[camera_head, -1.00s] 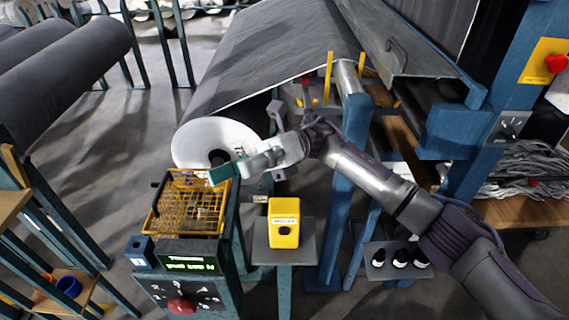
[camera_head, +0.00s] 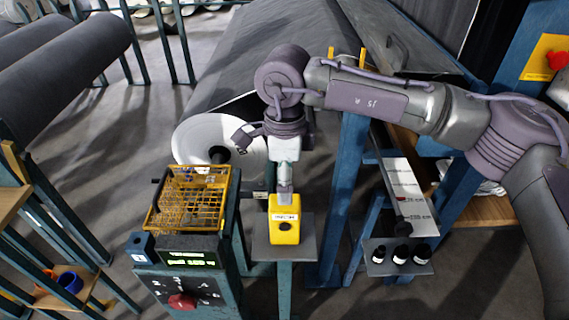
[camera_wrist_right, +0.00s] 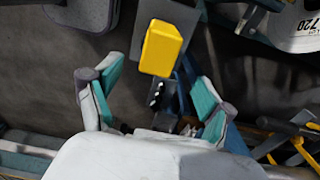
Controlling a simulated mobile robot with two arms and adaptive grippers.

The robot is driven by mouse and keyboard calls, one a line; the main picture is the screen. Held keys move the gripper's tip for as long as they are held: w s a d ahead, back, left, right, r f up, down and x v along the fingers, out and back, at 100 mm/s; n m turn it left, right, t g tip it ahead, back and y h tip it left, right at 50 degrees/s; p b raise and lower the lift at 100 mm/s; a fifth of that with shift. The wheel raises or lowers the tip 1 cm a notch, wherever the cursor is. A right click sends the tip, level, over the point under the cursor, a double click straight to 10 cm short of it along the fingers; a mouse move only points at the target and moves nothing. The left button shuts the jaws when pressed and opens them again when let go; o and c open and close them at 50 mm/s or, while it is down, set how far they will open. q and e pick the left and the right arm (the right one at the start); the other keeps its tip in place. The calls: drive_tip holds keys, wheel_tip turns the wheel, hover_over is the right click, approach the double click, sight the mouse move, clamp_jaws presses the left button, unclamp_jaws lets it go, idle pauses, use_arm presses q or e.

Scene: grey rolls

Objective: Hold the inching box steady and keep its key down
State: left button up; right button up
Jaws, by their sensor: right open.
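The yellow inching box (camera_head: 285,232) stands on a small grey shelf (camera_head: 262,247) on a post. It has a white label and a round dark spot on its front. My right gripper (camera_head: 284,188) points down just behind and above the box in the head view. In the right wrist view the gripper (camera_wrist_right: 153,84) has its two teal-padded fingers spread, with the yellow box (camera_wrist_right: 162,48) ahead, between and beyond the tips. I see no grip on the box; whether a finger touches it I cannot tell. My left gripper is not in view.
Left of the box stands a console with a yellow wire basket (camera_head: 188,200), a lit green display (camera_head: 190,257) and a red knob (camera_head: 182,301). A large grey roll (camera_head: 205,140) lies behind. Blue posts and a shelf of black bottles (camera_head: 400,255) stand to the right.

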sight(277, 214)
wheel_tip(277, 214, down, 8)
drive_tip(key=shift+r, duration=0.1)
idle(0.4)
drive_tip(key=c, duration=1.5)
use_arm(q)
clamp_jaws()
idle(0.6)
